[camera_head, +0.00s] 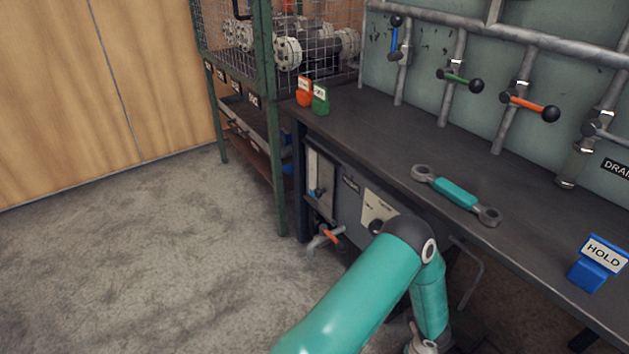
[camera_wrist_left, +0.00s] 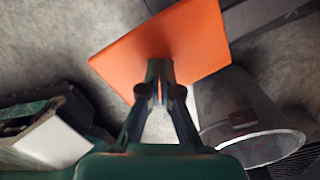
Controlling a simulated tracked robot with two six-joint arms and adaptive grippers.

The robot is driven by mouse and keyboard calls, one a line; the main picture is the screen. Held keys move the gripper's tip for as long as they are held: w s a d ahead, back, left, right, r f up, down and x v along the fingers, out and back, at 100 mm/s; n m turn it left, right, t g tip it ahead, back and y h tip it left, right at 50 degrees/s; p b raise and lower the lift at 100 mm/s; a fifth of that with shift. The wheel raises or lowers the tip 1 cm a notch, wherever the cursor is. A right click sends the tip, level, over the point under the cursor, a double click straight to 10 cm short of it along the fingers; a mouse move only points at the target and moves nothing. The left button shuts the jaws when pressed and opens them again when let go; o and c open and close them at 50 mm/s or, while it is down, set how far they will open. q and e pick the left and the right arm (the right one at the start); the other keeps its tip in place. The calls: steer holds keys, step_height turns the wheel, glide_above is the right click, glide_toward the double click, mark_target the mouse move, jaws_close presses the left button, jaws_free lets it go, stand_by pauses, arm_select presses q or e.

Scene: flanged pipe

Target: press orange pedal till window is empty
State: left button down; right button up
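The orange pedal (camera_wrist_left: 165,45) is a flat tilted plate in the left wrist view, close beyond the fingertips of my left gripper (camera_wrist_left: 160,82). The two fingers are together with nothing between them. I cannot tell whether they touch the pedal or whether it is pressed down. In the head view my teal arm bends down in front of the bench, and the pedal and fingertips are out of sight. A tall pale-framed window (camera_head: 320,182) is on the bench front, with something blue low in it. Its level is too small to read. My right gripper is not in view.
A translucent bucket (camera_wrist_left: 240,112) stands right of the pedal. A small tap with an orange handle (camera_head: 330,236) is below the window. A teal-handled wrench (camera_head: 455,193) and blue HOLD block (camera_head: 598,262) are on the bench (camera_head: 390,150). Floor at left is clear.

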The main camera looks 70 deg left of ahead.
arm_select(q)
steer(key=shift+f, duration=2.05)
step_height(320, 180, up, 10)
steer(key=p, duration=0.7)
steer(key=shift+f, duration=0.1)
